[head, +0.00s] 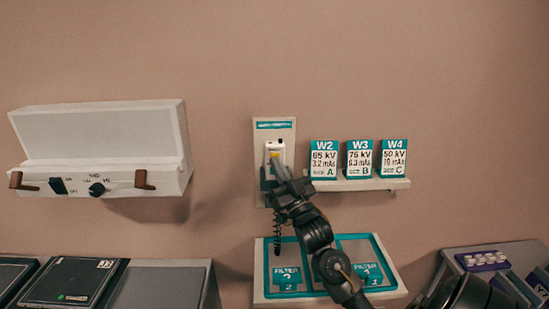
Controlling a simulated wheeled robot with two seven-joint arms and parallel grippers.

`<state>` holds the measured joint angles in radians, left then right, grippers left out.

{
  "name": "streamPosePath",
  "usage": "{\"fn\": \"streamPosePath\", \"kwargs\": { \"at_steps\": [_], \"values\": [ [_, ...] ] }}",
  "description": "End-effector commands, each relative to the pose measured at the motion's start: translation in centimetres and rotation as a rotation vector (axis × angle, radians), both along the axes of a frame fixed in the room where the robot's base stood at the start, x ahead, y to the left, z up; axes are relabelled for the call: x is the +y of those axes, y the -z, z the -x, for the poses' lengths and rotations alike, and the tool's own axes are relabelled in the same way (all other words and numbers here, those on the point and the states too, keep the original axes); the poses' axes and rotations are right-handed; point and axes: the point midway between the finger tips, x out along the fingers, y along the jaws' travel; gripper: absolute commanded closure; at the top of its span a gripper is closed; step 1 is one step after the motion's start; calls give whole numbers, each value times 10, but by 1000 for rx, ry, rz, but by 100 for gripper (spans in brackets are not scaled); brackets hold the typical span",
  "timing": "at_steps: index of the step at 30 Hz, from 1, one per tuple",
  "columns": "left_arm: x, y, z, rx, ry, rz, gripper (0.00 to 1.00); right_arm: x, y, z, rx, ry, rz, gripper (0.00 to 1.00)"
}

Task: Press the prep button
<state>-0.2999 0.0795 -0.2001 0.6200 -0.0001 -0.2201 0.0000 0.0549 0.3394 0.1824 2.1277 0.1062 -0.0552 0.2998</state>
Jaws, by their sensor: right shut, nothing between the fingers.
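A pale wall panel (259,140) with a teal label strip hangs on the back wall. A white hand switch (274,146) is mounted on it, with a dark coiled cord (277,233) hanging below. My right gripper (279,166) is shut and empty, pointing up in front of the switch and covering its lower part. A small yellow patch shows by the fingertips; I cannot tell whether it is a button. I cannot tell whether the fingertips touch the switch. No readable prep marking shows. My left gripper is not in view.
A shelf (362,184) right of the panel holds cards W2 (323,160), W3 (359,159) and W4 (394,159). A white control box (105,180) with an open lid is on the left wall. A filter tray (262,296) is below. The wall above is clear.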

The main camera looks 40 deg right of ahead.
Motion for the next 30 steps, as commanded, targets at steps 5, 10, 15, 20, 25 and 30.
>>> {"fn": "streamPosePath", "kwargs": {
  "at_steps": [5, 10, 15, 20, 25, 30],
  "values": [
    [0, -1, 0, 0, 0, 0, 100, -2, 0, -3, 0, 0, 0, 100],
    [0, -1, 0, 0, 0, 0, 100, -2, 0, -3, 0, 0, 0, 100],
    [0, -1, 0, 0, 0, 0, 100, -3, 0, -3, 1, 0, 0, 100],
    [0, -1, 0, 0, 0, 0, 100, -4, 0, -4, 1, 0, 0, 100],
    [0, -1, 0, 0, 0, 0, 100, -5, 0, -6, 0, 0, 0, 100],
    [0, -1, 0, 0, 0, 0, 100, -6, 0, -8, 1, 0, 0, 100]
  ]
}}
